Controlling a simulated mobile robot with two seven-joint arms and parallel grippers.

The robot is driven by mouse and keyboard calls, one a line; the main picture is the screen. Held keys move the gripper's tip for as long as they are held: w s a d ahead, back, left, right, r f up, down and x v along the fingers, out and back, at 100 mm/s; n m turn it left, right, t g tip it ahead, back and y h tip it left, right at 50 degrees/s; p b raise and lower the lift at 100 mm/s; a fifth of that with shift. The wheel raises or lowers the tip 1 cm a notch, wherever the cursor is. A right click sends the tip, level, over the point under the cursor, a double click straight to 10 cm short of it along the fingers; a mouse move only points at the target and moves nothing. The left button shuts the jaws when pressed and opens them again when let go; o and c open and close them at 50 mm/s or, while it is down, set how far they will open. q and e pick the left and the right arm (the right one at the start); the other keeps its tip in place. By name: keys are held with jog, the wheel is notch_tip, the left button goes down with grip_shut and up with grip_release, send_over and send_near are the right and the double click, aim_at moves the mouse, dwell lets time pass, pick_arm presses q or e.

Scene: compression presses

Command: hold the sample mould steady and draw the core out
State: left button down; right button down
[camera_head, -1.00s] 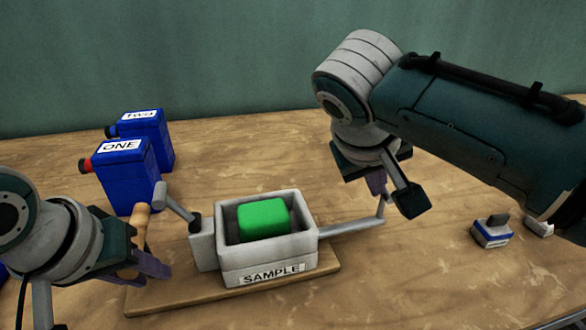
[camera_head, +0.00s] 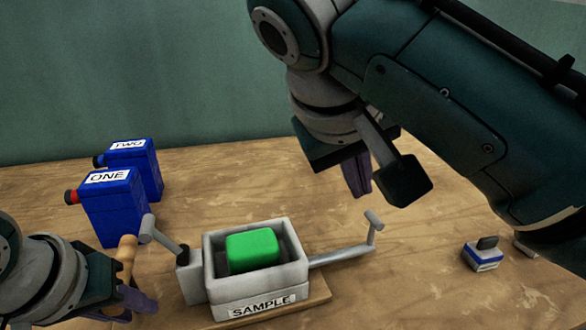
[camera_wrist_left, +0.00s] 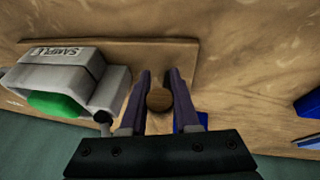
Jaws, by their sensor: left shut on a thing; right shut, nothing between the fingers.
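The grey sample mould (camera_head: 208,268), labelled SAMPLE, stands on a wooden board (camera_head: 318,301) with a green block (camera_head: 252,247) in its open top. A grey rod with an upright handle (camera_head: 373,229) sticks out of its right side; a lever (camera_head: 163,232) is on its left. My left gripper (camera_head: 138,300) is shut on an upright wooden post (camera_head: 126,255) at the board's left end; the round post top (camera_wrist_left: 159,100) shows between the fingers in the left wrist view. My right gripper (camera_head: 358,177) is shut and empty, above and behind the rod's handle, apart from it.
Two blue canisters, ONE (camera_head: 112,212) and TWO (camera_head: 140,165), stand behind on the left. A small blue and white object (camera_head: 482,255) lies at the right. The table (camera_head: 225,185) behind the mould is clear.

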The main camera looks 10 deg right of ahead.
pick_arm(q)
jog(key=shift+a, duration=0.1)
pick_arm(e)
jog(key=shift+s+a+r, duration=0.15)
jog(key=shift+r, duration=0.15)
pick_arm(q)
jog(key=c, duration=0.6)
grip_release()
